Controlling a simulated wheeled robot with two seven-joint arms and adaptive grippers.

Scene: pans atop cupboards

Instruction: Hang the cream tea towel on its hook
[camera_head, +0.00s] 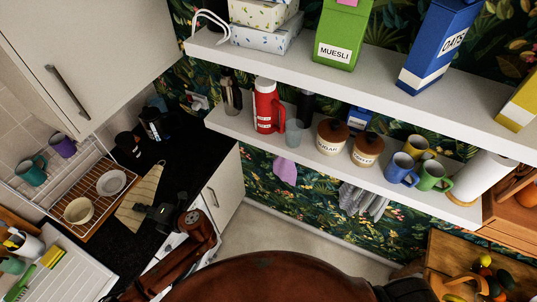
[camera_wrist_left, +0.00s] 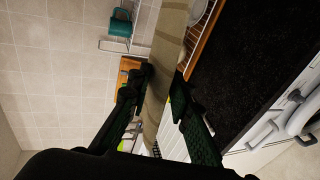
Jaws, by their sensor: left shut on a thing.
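The cream tea towel (camera_head: 143,190) with faint stripes shows above the dark worktop, beside the wooden dish rack. My left gripper (camera_head: 156,213) is shut on its lower end in the head view. In the left wrist view the towel (camera_wrist_left: 167,48) runs between the two dark fingers of my left gripper (camera_wrist_left: 160,92) and extends past them. A purple cloth (camera_head: 285,171) and grey striped cloths (camera_head: 362,201) hang below the lower shelf. I cannot make out a free hook for the cream towel. My right gripper is not in view.
The lower shelf (camera_head: 228,122) carries a red flask (camera_head: 267,107), jars and mugs. The dish rack (camera_head: 92,192) with a bowl and plate stands left of the towel. A wall cupboard (camera_head: 85,50) overhangs at upper left. Floor (camera_head: 262,232) is clear below the shelves.

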